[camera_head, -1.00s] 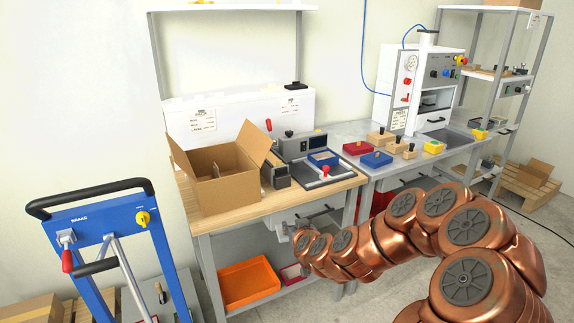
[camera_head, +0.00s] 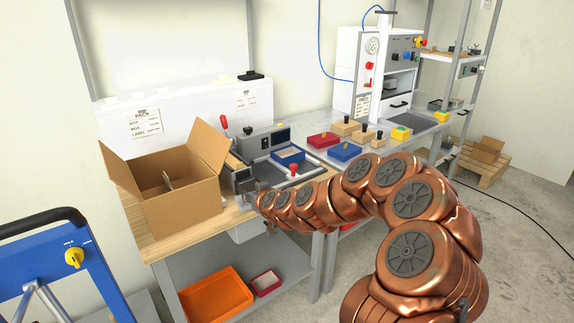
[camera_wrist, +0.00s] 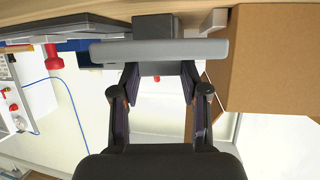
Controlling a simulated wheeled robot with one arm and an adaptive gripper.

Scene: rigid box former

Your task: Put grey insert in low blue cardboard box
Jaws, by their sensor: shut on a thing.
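My gripper (camera_wrist: 158,82) is shut on a grey piece that looks like the grey insert (camera_wrist: 160,52), a wide flat slab across the fingertips. In the head view my gripper (camera_head: 258,198) is at the front edge of the wooden bench, small and partly hidden by my arm. The low blue cardboard box (camera_head: 289,160) is open at the top and stands on a dark plate, to the right of and behind my gripper. The held piece is too small to make out clearly in the head view.
An open brown carton (camera_head: 183,205) stands left of my gripper. A grey device (camera_head: 264,142) is behind, and a red knob (camera_head: 293,168) is in front of the blue box.

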